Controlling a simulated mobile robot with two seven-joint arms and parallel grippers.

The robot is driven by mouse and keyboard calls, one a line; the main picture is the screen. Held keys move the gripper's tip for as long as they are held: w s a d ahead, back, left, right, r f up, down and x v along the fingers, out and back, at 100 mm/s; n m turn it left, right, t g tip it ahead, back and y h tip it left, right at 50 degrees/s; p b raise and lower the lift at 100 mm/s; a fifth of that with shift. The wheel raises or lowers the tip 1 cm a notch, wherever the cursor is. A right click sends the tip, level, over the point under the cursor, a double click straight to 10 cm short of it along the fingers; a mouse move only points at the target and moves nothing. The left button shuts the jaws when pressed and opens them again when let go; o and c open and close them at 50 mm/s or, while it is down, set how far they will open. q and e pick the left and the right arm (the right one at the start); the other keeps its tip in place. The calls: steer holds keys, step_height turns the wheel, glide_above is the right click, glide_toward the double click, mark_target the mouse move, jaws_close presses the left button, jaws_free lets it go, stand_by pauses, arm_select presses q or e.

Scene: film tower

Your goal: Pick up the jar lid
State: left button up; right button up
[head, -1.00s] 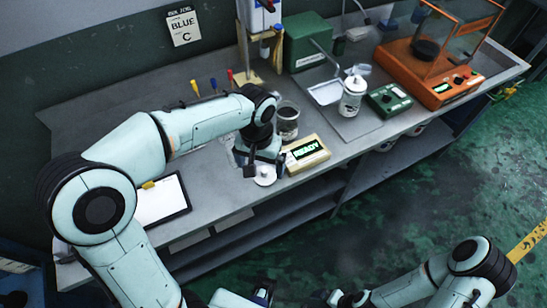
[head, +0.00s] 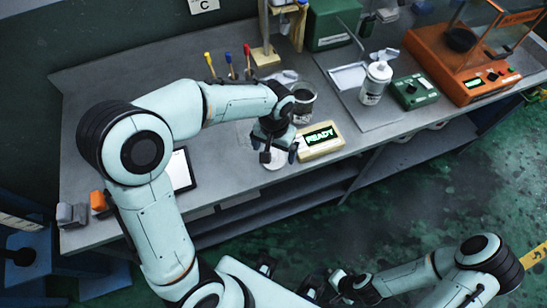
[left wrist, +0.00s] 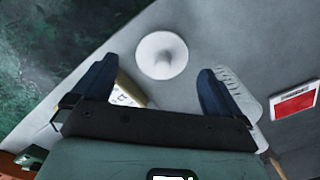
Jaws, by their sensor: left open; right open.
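The jar lid (head: 272,163) is a white round disc lying on the grey bench near its front edge, partly hidden by my left gripper in the head view. In the left wrist view the whole lid (left wrist: 160,58) shows, with a knob in its middle. My left gripper (head: 279,154) is open and empty over the lid. In the left wrist view its two blue fingers (left wrist: 155,80) are spread wide, with the lid in line with the gap between them. My right gripper (head: 325,288) is low over the floor, away from the bench, open.
A yellowish box with a READY display (head: 320,140) stands close right of the lid. A dark-filled glass jar (head: 304,104) stands behind. A clipboard (head: 181,171) lies left.

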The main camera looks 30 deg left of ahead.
mark_target(274, 154)
arm_select(q)
step_height(274, 154, down, 4)
steer(key=shift+w+a, duration=0.1)
steer(key=shift+a, duration=0.05)
steer(key=c, duration=1)
steer(key=shift+c, duration=0.2)
steer(key=shift+r, duration=0.1)
